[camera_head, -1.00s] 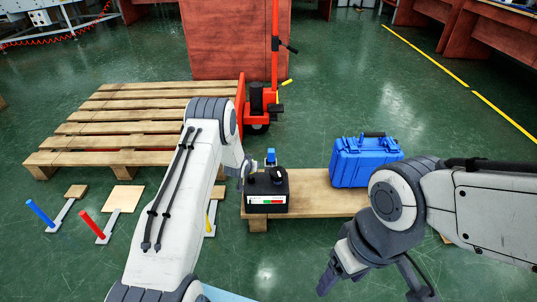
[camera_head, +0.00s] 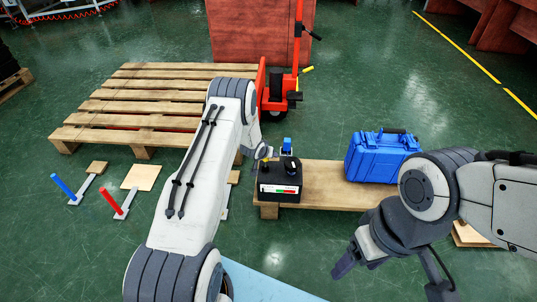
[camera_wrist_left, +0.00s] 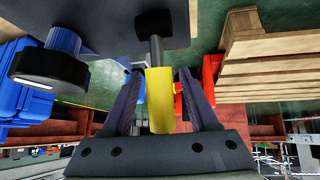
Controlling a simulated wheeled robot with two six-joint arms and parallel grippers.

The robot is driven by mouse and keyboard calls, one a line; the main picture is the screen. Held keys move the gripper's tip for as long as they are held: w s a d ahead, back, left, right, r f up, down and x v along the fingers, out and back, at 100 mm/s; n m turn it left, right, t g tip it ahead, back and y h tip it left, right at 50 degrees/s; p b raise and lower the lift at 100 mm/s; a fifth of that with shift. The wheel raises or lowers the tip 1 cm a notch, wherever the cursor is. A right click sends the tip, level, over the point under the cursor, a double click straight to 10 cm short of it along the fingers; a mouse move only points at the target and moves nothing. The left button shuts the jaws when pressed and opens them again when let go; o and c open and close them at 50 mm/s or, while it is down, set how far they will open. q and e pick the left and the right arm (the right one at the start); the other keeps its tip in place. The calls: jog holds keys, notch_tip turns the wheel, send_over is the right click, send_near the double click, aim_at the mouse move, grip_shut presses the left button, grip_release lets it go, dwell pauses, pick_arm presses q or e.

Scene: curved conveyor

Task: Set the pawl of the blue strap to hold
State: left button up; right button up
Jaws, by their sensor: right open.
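The blue strap and its pawl cannot be made out for certain. A black box (camera_head: 279,191) with a coloured gauge stands at the near left end of a wooden board. A small blue block (camera_head: 287,146) is behind it; blue also shows beside the black knob (camera_wrist_left: 48,68) in the left wrist view. A yellow handle (camera_wrist_left: 160,100) on a grey rod stands out from the box. My left gripper (camera_wrist_left: 160,74) is open, its fingers on either side of the handle with gaps showing. In the head view its arm partly hides it. My right gripper (camera_head: 392,277) is open and empty above the floor.
A pallet (camera_head: 130,106) and a red pallet jack (camera_head: 262,88) are behind. Blue (camera_head: 62,186) and red (camera_head: 111,202) levers stand on the floor at left.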

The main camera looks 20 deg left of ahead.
pick_arm(q)
jog(key=shift+s+r, duration=0.1)
jog(key=shift+r, duration=0.05)
jog(key=shift+s+r, duration=0.2)
jog(key=shift+r, duration=0.1)
jog(key=p+v, duration=0.4)
jog(key=v, duration=0.5)
jog(key=shift+s+r, duration=0.15)
jog(key=shift+s, duration=0.1)
